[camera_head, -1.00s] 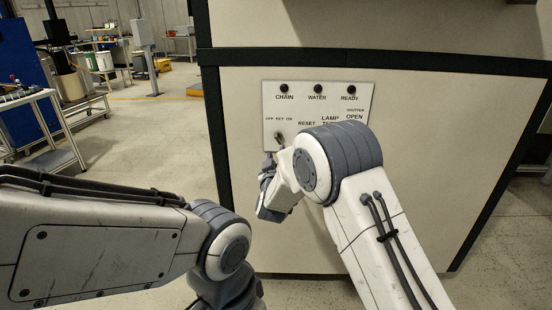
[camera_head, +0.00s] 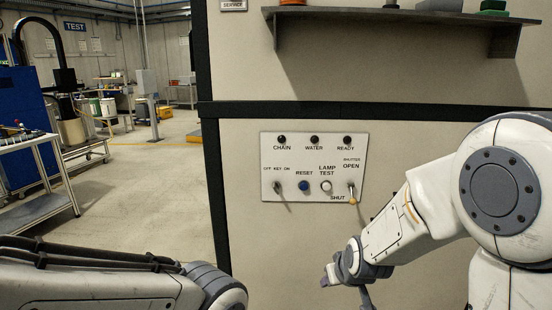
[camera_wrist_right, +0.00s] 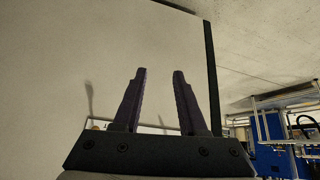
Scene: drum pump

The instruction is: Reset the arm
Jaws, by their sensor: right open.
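The white control panel (camera_head: 269,148) is on the beige cabinet front, in full view. Its CHAIN (camera_head: 282,140), WATER (camera_head: 315,140) and READY (camera_head: 347,140) lamps look dark. Below are a key switch (camera_head: 277,185), a blue RESET button (camera_head: 303,186), a white LAMP TEST button (camera_head: 326,186) and a shutter lever (camera_head: 351,192) whose knob points down, by SHUT. My right gripper (camera_head: 328,281) is below the panel, apart from it, only partly seen. In the right wrist view its purple fingers (camera_wrist_right: 160,76) are open and empty. My left gripper is out of view.
A shelf (camera_head: 400,16) holding small items juts from the cabinet above the panel. A dark rail (camera_head: 380,111) crosses the cabinet just over the panel. Open floor (camera_head: 140,190) lies to the left, with a cart (camera_head: 45,160) and workbenches farther back.

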